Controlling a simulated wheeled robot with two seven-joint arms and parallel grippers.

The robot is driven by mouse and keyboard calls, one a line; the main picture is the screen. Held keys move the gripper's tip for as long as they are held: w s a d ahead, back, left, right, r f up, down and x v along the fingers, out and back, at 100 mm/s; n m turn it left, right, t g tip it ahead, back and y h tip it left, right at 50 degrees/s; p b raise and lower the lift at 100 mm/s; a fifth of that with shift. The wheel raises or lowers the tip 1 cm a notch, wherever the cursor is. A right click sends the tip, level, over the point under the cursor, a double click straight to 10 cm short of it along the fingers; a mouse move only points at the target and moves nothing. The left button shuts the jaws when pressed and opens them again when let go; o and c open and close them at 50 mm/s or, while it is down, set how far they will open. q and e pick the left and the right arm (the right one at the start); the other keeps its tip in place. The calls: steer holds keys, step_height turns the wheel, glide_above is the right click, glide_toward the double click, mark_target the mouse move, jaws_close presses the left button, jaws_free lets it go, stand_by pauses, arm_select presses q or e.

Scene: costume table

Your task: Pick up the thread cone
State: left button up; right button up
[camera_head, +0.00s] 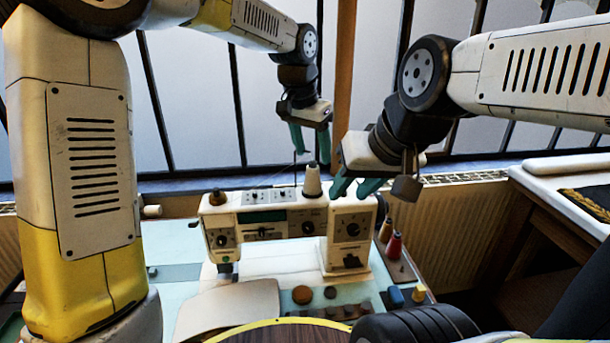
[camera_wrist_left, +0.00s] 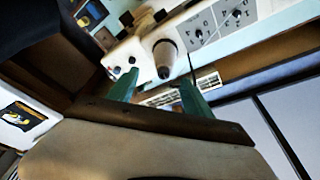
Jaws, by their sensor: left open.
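A red spool (camera_head: 394,246), a brown spool (camera_head: 386,230) and a yellow spool (camera_head: 419,293) stand right of the machine. A small brown spool (camera_head: 217,197) sits on the machine's left end. A thin rod rises just left of the cone.

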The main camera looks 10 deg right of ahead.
mark_target(312, 162)
arm_select(q)
steer(key=x, duration=0.5)
steer(key=shift+w+a, duration=0.25)
jaws_close()
